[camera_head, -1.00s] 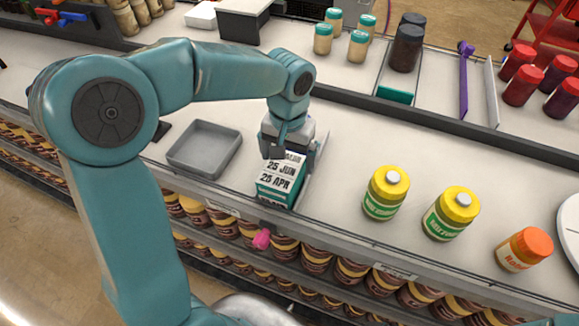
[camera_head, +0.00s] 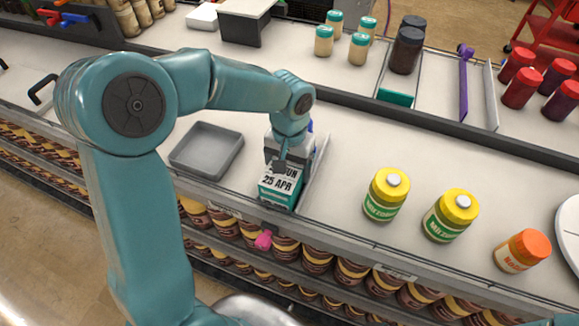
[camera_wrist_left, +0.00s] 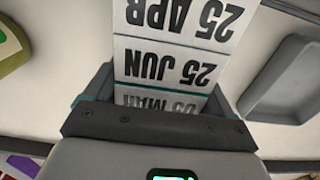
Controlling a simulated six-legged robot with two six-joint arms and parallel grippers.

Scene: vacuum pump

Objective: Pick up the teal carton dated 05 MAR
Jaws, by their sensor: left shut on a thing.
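Teal-and-white cartons stand in a row at the counter's front edge. The front one reads 25 APR (camera_head: 278,186), and behind it is one reading 25 JUN (camera_head: 291,172), partly covered by my gripper. In the left wrist view the carton dated 05 MAR (camera_wrist_left: 160,103) is behind the 25 JUN carton, its label upside down and partly hidden by the gripper body. My left gripper (camera_head: 284,163) is down over the back of the row, with its fingers on either side of the 05 MAR carton and shut on it. My right gripper is not in view.
A thin upright divider (camera_head: 316,172) stands right of the row. An empty grey tray (camera_head: 207,150) sits to its left. Two yellow-lidded jars (camera_head: 386,194) and an orange-lidded jar (camera_head: 522,250) stand to the right. The counter between divider and jars is clear.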

